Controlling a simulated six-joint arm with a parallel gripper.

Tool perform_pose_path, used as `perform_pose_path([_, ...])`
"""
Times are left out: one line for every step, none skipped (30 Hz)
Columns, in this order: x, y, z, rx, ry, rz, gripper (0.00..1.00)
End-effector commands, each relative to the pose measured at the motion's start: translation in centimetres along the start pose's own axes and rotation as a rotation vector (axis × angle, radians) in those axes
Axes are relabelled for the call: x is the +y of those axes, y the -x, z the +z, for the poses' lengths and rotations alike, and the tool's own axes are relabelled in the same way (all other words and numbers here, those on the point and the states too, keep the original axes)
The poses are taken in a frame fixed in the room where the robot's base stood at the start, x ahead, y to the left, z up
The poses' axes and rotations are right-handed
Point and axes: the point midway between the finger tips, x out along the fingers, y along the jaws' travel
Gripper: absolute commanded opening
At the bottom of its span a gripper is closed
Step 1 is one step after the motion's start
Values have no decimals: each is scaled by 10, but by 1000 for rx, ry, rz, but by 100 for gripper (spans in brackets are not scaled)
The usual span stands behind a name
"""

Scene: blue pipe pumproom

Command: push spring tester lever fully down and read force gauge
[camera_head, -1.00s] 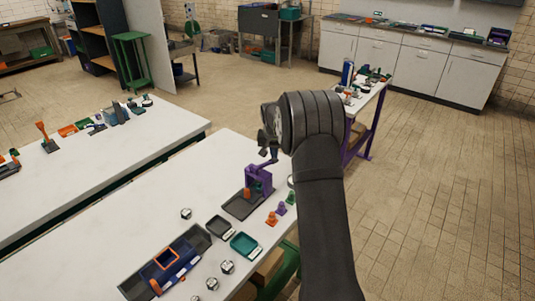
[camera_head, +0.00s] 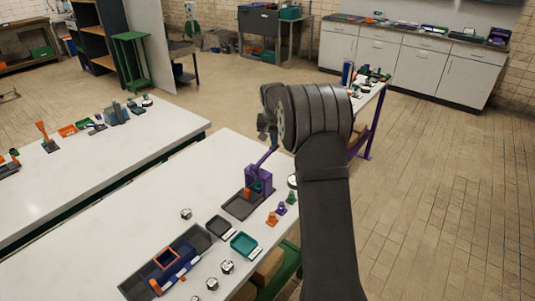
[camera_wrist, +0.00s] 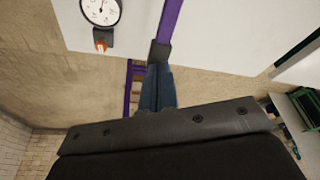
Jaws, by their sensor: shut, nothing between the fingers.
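The purple spring tester (camera_head: 259,180) stands on a dark base plate on the white bench, with an orange part inside its frame. Its purple lever (camera_head: 262,159) slants up to the right in the head view, towards the end of my arm. In the wrist view the lever (camera_wrist: 172,18) runs down from the top edge to my gripper (camera_wrist: 158,60). My gripper is shut, with its tips at or touching the lever's end; firm contact cannot be told. A round white gauge (camera_wrist: 102,9) with a dark needle shows at the top left; its figures are too small to read.
An orange and a purple piece (camera_head: 281,208) stand right of the tester. A black tray (camera_head: 220,227), a teal tray (camera_head: 244,244) and a blue-orange fixture (camera_head: 168,265) lie in front. The bench's left part is clear.

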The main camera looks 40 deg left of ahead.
Motion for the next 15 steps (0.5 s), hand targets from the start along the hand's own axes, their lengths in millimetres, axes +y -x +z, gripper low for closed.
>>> perform_pose_path([0, 5, -2, 3, 0, -1, 0])
perform_pose_path([0, 8, -3, 3, 0, -1, 0])
perform_pose_path([0, 11, -4, 2, 0, -1, 0])
perform_pose_path([0, 14, -4, 2, 0, -1, 0])
perform_pose_path([0, 16, -5, 2, 0, -1, 0])
perform_pose_path([0, 20, -6, 3, 0, -1, 0])
perform_pose_path([0, 23, -8, 3, 0, -1, 0])
perform_pose_path([0, 25, -8, 3, 0, -1, 0])
perform_pose_path([0, 29, -9, 3, 0, -1, 0])
perform_pose_path([0, 31, -10, 3, 0, -1, 0])
perform_pose_path([0, 34, -11, 3, 0, -1, 0])
perform_pose_path([0, 37, -12, 3, 0, -1, 0])
perform_pose_path([0, 39, -13, 3, 0, -1, 0])
perform_pose_path([0, 42, -13, 2, 0, -1, 0])
perform_pose_path([0, 45, -14, 2, 0, -1, 0])
